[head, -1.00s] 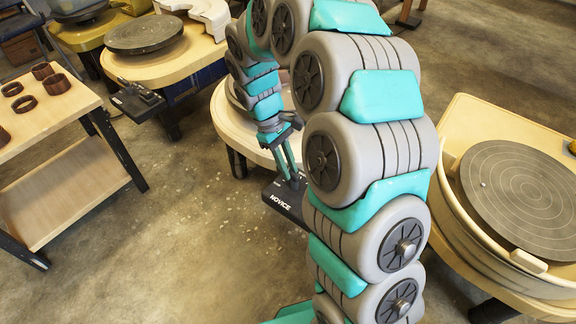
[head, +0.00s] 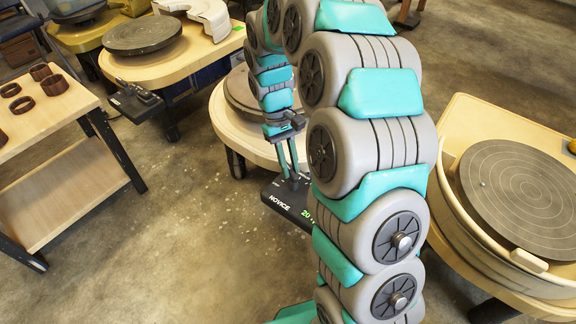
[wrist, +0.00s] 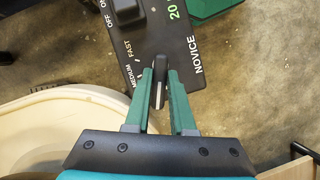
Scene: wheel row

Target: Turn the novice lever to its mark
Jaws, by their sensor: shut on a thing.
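The novice control box (head: 283,201) is a dark panel with white "NOVICE" lettering and a green "20", low in the middle of the head view. In the wrist view the same box (wrist: 182,50) also shows OFF, ON, MEDIUM and FAST labels, and a separate black switch knob (wrist: 125,8) at the top. The novice lever (wrist: 160,85) is a slim dark handle with a pale edge, near the FAST and MEDIUM labels. My gripper (wrist: 160,72) is shut on it, one green finger on each side. In the head view my gripper (head: 291,178) reaches down onto the box.
The pale wheel table (head: 228,125) stands right behind the box. Another wheel with a similar control box (head: 136,103) is at back left. A wooden shelf with brown rings (head: 55,85) is at left, a large ringed wheel (head: 520,190) at right. The floor between is clear.

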